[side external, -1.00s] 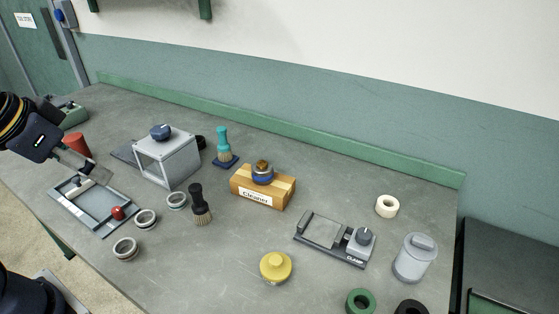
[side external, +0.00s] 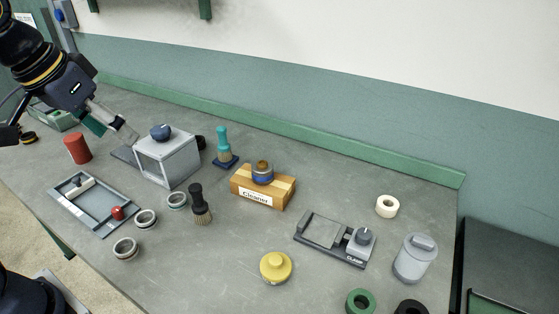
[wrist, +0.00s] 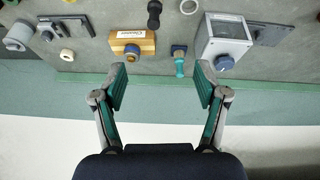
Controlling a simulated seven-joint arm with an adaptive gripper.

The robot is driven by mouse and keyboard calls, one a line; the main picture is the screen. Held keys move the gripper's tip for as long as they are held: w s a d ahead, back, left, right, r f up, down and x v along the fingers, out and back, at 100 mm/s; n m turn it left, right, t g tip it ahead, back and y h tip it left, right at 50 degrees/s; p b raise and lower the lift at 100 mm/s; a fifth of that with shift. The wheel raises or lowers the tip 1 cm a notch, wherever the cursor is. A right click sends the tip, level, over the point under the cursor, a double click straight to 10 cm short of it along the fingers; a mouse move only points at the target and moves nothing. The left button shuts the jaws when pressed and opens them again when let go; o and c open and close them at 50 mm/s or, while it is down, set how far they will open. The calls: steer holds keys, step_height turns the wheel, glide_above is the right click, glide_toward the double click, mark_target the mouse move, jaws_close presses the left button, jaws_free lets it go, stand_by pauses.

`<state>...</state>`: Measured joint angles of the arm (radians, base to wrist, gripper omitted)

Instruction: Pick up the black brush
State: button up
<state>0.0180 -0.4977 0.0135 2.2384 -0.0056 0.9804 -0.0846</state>
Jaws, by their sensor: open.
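The black brush (side external: 200,204) stands on the grey table with its dark handle up and pale bristles down, between a metal ring and the wooden cleaner block. My gripper (side external: 126,134) is at the upper left in the side view, raised above the table near the grey box, well away from the brush. In the wrist view my gripper (wrist: 162,80) is open, with nothing between its fingers.
A teal brush (side external: 223,146) on a blue base stands behind. The grey box (side external: 168,160) with a blue knob is left of it. The cleaner block (side external: 263,188) is right of the black brush. Metal rings (side external: 147,219) lie at its left. Clear table lies in front.

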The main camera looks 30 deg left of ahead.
steer(key=w+f+g, duration=0.2)
steer(key=w, duration=0.5)
steer(key=g, duration=0.3)
glide_above(195, 188)
step_height(195, 188, down, 8)
steer(key=f, duration=0.1)
step_height(195, 188, down, 11)
steer(key=shift+r, duration=0.1)
steer(key=shift+w+a+f, duration=0.1)
steer(key=shift+f, duration=3.1)
steer(key=shift+c, duration=0.3)
jaws_close()
